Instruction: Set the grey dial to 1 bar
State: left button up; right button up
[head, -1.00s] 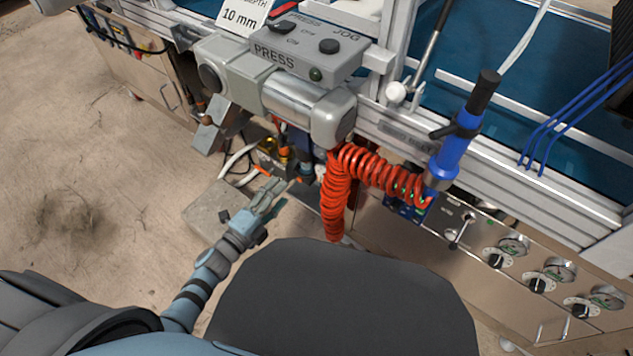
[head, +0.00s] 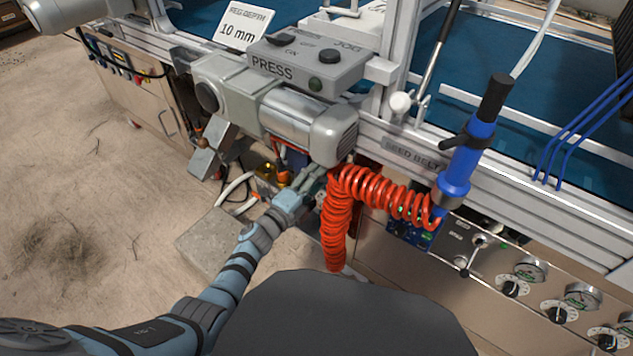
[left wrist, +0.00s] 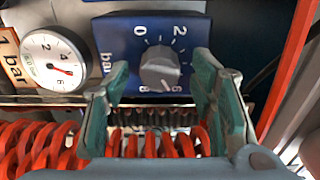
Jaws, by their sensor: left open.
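The grey dial (left wrist: 160,68) sits on a blue box (left wrist: 112,40) in the left wrist view. Printed numbers, including 0 and 2, surround it. Its pale mark seems to point down and slightly right, away from the 0 and 2. My left gripper (left wrist: 163,66) is open, with one finger on each side of the dial and gaps between; contact is not visible. In the head view my left gripper (head: 314,180) reaches under the press beside the red coiled hose; I cannot make out the dial there. My right gripper is not in view.
A round white gauge (left wrist: 53,60) with a red needle is left of the box, near a partly cut-off "1 bar" sign (left wrist: 12,62). The red coiled hose (head: 338,215) hangs close to my left gripper. The press housing (head: 300,118) is above it.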

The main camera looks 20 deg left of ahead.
pick_arm(q)
jog(key=shift+c, duration=0.2)
jog(key=c, duration=1.1)
